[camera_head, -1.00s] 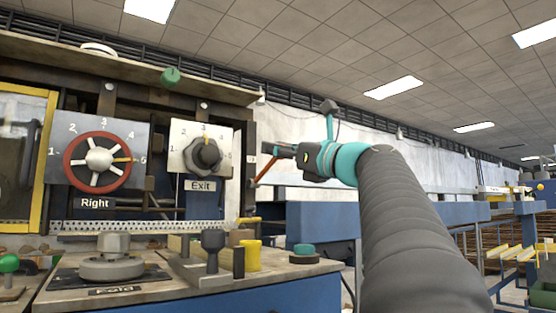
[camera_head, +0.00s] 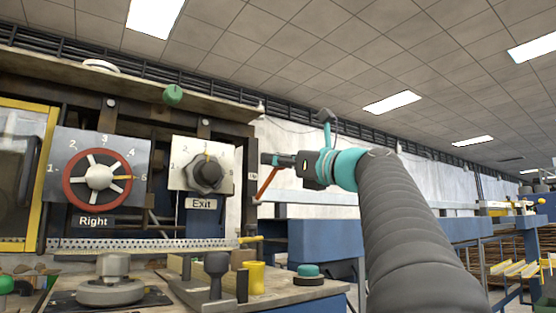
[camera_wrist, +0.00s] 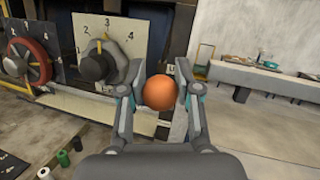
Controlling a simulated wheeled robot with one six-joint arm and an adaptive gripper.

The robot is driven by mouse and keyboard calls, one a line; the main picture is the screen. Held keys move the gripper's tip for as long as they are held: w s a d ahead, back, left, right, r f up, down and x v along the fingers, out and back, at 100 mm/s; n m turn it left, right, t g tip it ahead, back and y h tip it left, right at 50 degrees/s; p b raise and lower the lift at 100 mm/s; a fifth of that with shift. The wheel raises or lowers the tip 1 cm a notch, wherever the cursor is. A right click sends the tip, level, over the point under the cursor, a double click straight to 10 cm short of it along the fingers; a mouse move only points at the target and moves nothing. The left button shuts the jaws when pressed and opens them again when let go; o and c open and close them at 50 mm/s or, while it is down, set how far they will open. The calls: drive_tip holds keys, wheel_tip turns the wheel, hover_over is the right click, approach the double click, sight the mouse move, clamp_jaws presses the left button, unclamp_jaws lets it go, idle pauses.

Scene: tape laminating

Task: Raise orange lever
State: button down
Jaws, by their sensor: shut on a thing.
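The orange lever (camera_head: 266,185) is a thin slanted rod at the right side of the machine, right of the Exit dial panel. In the wrist view its round orange ball end (camera_wrist: 160,92) sits between my two fingers. My gripper (camera_head: 268,159) is at the upper end of the lever, shut on the ball from the right. In the wrist view the fingers of my gripper (camera_wrist: 158,88) stand on both sides of the ball. The lever's rod is hidden behind the ball there.
The Exit dial (camera_head: 207,174) and the red Right wheel (camera_head: 98,177) are left of the lever. A bench with knobs and a yellow cylinder (camera_head: 254,277) lies below. A pale wall (camera_wrist: 250,35) and open floor (camera_wrist: 255,130) are to the right.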

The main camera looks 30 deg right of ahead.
drive_tip(key=c, duration=0.8)
unclamp_jaws()
drive_tip(key=shift+w+d+f, duration=0.15)
drive_tip(key=shift+d, duration=0.1)
drive_tip(key=v, duration=1.2)
drive_tip(key=shift+a, duration=0.15)
drive_tip(key=shift+f, duration=0.15)
